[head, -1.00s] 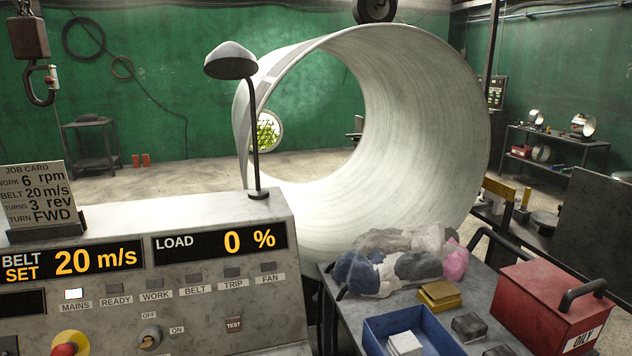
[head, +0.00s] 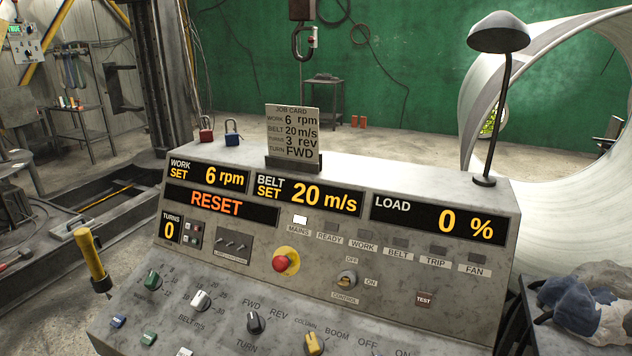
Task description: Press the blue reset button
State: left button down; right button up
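The grey control console (head: 385,268) fills the lower middle of the head view. A small blue button (head: 118,321) sits at the lower left of its sloped panel, beside a green button (head: 149,338) and a white one (head: 184,352). I cannot read any label on the blue button. An orange RESET message (head: 216,204) shows on the display. Neither of my grippers is in view, and nothing touches the blue button.
A red emergency knob (head: 284,262), several selector knobs and a TEST button (head: 424,299) share the console. A yellow upright handle (head: 90,258) stands at its left edge. A lamp (head: 497,33) rises at the right. The large drum (head: 565,190) stands behind.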

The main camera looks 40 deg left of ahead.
aim_at(118, 320)
jog(key=u, duration=1.25)
